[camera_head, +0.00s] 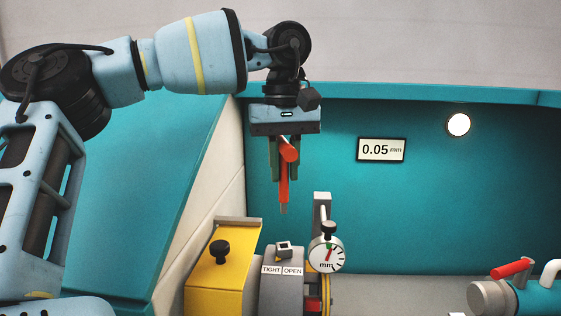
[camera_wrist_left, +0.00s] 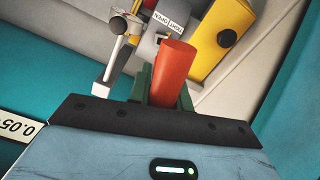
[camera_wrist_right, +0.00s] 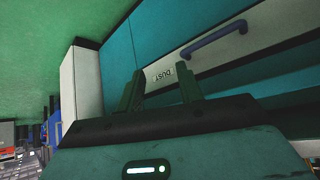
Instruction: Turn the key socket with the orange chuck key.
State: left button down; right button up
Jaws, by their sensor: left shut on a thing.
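The orange chuck key (camera_head: 284,190) points down, upright, with its orange cross handle between the fingers and a thin tip below. My left gripper (camera_head: 287,176) is shut on it. The key also shows in the left wrist view (camera_wrist_left: 174,72). The grey chuck (camera_head: 281,292) stands below, marked TIGHT and OPEN. A small dark and light fitting on its top looks like the key socket (camera_head: 284,248). The key tip is above this fitting, clearly apart from it. My right gripper (camera_wrist_right: 161,92) is open and empty in the right wrist view, away from the chuck.
A yellow housing (camera_head: 222,265) with a black knob is left of the chuck. A dial gauge (camera_head: 326,254) on a grey post is close at its right. A 0.05 mm display (camera_head: 381,150) is on the teal back wall. A red-handled tailstock (camera_head: 512,269) is at the far right.

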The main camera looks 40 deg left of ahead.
aim_at(285, 202)
pick_arm(q)
jog(key=shift+d, duration=0.15)
pick_arm(e)
jog(key=shift+s+d, duration=0.1)
pick_arm(q)
jog(key=shift+s, duration=0.1)
pick_arm(e)
jog(key=shift+s+d+f, duration=0.1)
pick_arm(q)
jog(key=shift+f, duration=0.25)
jog(key=shift+f+b, duration=0.4)
jog(key=shift+f, duration=2.05)
pick_arm(e)
jog(key=shift+s+f, duration=0.25)
jog(key=shift+f, duration=0.35)
pick_arm(q)
jog(key=shift+b, duration=0.35)
pick_arm(e)
jog(key=shift+s+f, duration=0.3)
jog(key=shift+f, duration=0.05)
